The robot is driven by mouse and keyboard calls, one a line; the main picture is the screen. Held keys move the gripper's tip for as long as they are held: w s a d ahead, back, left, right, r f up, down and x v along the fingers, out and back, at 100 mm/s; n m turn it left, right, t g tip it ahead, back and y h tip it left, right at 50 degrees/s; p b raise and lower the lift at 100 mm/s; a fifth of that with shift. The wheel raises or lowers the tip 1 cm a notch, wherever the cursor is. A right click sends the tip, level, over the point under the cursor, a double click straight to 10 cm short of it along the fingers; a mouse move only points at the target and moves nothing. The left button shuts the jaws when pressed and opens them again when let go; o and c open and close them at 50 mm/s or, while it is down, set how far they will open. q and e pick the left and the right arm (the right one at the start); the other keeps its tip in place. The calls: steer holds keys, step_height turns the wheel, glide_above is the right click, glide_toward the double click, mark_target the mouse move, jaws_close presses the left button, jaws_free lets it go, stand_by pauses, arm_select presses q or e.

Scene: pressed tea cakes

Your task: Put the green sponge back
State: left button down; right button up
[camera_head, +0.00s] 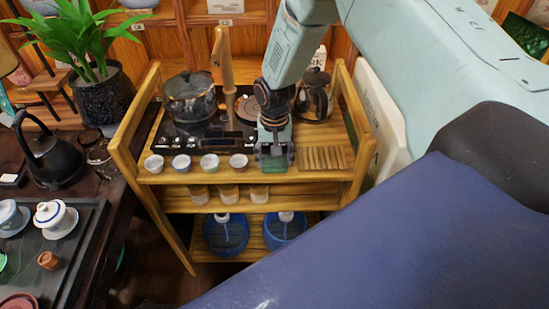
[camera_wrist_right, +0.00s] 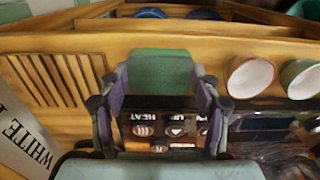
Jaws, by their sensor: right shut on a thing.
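The green sponge (camera_wrist_right: 160,70) is held between the two fingers of my right gripper (camera_wrist_right: 155,88) in the right wrist view. In the head view my right gripper (camera_head: 273,153) points down over the front of the wooden cart's top shelf (camera_head: 220,173), and a bit of green shows at its tips. It is between the row of small cups and a slatted wooden rack (camera_head: 325,157). The rack also shows at the left of the wrist view (camera_wrist_right: 50,80). I cannot tell whether the sponge touches the shelf. My left gripper is not in view.
Several small cups (camera_head: 209,161) stand left of the gripper. Behind are a black cooker (camera_head: 200,137) with a glass pot (camera_head: 190,97), and a dark kettle (camera_head: 315,95). Cart posts rise at both sides. A tea table (camera_head: 95,240) stands at left.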

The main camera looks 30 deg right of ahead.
mark_target(276, 162)
steer(key=shift+s+d, duration=0.2)
steer(key=shift+s, duration=0.1)
steer(key=o, duration=1.2)
steer(key=shift+w+a+f, duration=0.15)
steer(key=shift+w, duration=0.1)
steer(key=shift+s, duration=0.15)
step_height(276, 162, up, 12)
steer(key=shift+r+p, duration=0.25)
steer(key=shift+p, duration=0.2)
